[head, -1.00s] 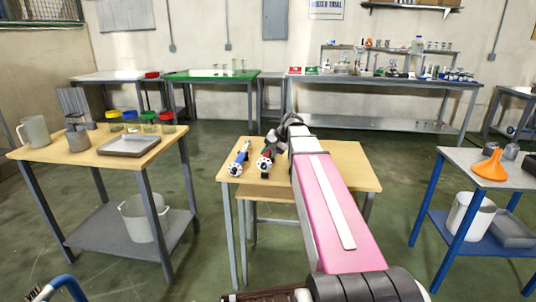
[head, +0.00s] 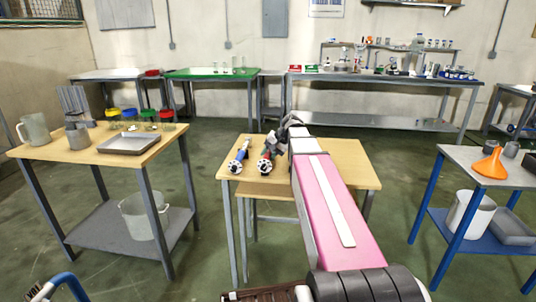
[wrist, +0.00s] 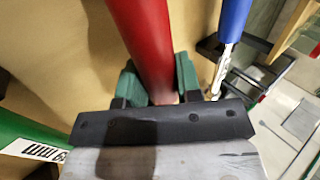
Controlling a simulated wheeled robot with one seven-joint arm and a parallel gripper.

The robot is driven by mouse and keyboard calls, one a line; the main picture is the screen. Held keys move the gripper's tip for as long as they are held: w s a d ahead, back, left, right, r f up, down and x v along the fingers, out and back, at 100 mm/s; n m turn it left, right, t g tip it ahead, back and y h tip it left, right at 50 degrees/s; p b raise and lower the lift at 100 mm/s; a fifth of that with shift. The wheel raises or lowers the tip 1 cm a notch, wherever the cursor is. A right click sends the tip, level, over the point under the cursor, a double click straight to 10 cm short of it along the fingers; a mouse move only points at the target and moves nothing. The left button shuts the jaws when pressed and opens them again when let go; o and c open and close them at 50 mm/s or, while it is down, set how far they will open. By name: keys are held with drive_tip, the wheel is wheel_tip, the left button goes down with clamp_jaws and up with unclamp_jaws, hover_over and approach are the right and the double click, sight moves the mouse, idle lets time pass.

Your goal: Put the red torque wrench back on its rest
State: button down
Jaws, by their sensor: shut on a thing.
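The red torque wrench (head: 266,156) is over the small wooden table in the head view, its round head toward me. In the wrist view its red handle (wrist: 146,42) runs between the green fingertips of my gripper (wrist: 160,84). My gripper (head: 274,143) is shut on that handle. A blue wrench (head: 239,157) lies just left of it in the head view; its blue handle (wrist: 234,20) is at upper right in the wrist view. A dark support (wrist: 210,46) shows beside the blue handle. I cannot tell whether the red wrench touches a support.
A green handle with a white label (wrist: 35,148) lies at lower left in the wrist view. The wooden table (head: 340,165) has bare room right of my arm. A side table (head: 90,152) with jars stands left, and a blue-legged table (head: 455,160) stands right.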

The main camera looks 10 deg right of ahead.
drive_tip(key=shift+f, duration=0.65)
drive_tip(key=c, duration=0.7)
unclamp_jaws()
drive_tip(key=shift+f, duration=0.1)
